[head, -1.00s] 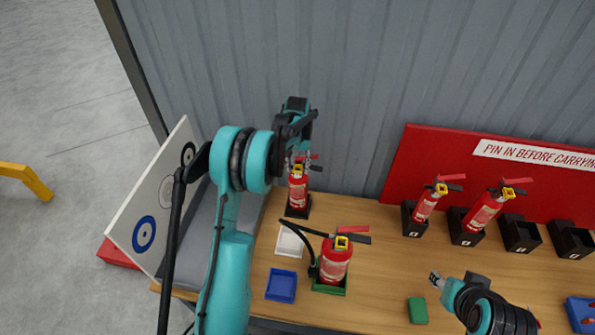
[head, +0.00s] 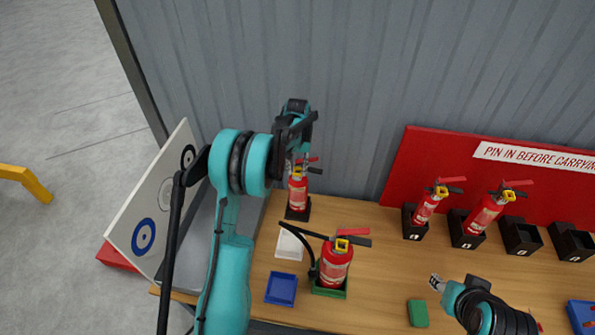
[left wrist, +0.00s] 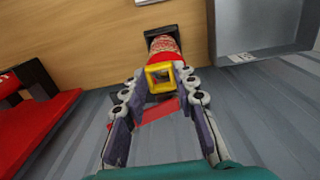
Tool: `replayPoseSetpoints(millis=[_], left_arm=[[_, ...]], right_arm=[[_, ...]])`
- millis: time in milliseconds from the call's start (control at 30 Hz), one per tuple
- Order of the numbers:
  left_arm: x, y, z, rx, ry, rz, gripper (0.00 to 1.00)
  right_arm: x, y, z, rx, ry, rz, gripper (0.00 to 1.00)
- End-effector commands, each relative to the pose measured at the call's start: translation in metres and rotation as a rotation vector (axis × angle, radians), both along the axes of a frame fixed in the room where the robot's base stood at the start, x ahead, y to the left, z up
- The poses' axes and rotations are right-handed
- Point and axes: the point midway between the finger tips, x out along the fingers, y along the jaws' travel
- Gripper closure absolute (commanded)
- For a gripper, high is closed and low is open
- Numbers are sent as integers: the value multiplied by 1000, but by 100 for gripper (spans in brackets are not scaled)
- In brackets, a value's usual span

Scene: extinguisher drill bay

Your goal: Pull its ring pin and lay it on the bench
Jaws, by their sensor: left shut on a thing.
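A red fire extinguisher (head: 298,191) stands upright in a black holder (head: 297,213) at the back left of the bench, against the wall. Its body also shows in the left wrist view (left wrist: 165,44). My left gripper (left wrist: 161,88) reaches down over its top, with its two fingers on either side of the square yellow ring pin (left wrist: 159,76), shut on it. The pin is still at the extinguisher's head. Red levers (left wrist: 155,110) show between the fingers. In the head view, my left arm partly hides the gripper. My right gripper (head: 437,283) hangs over the bench at the lower right, empty.
Another extinguisher (head: 334,263) with a black hose stands in a green base, near a white tray (head: 291,242) and a blue tray (head: 281,289). Two more (head: 425,207) (head: 482,213) stand in black holders at the right. The bench (head: 385,265) is clear in the middle.

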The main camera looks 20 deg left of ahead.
Motion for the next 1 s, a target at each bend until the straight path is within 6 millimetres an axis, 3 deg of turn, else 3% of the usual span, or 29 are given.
replayPoseSetpoints(millis=[1000], left_arm=[[-39, -10, -3, 0, 2, 0, 100]], right_arm=[[0, 0, -11, 0, 0, 0, 60]])
